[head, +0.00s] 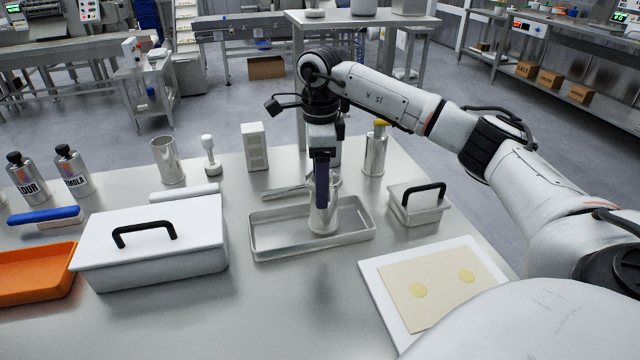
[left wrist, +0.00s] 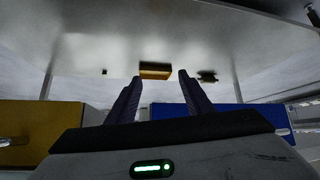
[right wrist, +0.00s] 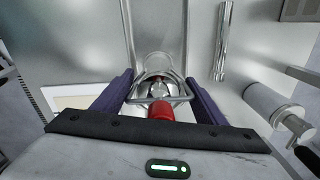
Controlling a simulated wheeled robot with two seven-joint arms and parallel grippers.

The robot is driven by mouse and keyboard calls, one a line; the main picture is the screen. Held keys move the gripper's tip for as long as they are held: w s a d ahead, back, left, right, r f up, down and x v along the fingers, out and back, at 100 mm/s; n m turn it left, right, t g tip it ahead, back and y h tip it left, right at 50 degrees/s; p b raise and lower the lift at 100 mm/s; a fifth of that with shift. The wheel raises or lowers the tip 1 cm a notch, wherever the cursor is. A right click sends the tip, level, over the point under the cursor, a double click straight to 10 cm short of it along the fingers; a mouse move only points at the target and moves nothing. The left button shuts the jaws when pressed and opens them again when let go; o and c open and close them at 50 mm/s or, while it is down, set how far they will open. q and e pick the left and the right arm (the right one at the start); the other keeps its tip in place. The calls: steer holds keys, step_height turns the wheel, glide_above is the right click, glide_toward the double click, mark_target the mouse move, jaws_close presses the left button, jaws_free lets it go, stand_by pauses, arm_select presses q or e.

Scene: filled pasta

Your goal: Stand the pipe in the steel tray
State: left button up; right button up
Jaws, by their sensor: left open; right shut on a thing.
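The shallow steel tray (head: 275,247) lies on the table in the middle of the head view. The pipe, a shiny steel cylinder (head: 322,219), is upright inside the tray's right half, below my right gripper (head: 322,190). From this angle I cannot tell whether its base touches the tray floor. My right gripper is shut on it; in the right wrist view a red part (right wrist: 160,110) and metal loops show between the fingers. My left gripper (left wrist: 156,82) is open and empty in the left wrist view, facing the underside of a tabletop. It is outside the head view.
A white lidded box (head: 150,260) stands left of the tray, a small lidded steel box (head: 418,207) right of it. A yellow-topped steel cylinder (head: 375,152) stands behind. A board with a pasta sheet (head: 440,285) lies front right. Bare table lies in front of the tray.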

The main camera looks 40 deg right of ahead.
steer(key=shift+f, duration=0.4)
steer(key=shift+f, duration=0.15)
steer(key=o, duration=1.9)
step_height(320, 180, up, 12)
steer(key=shift+s+a+r+p, duration=0.1)
steer(key=shift+r+p, duration=0.05)
steer(key=shift+p, duration=0.2)
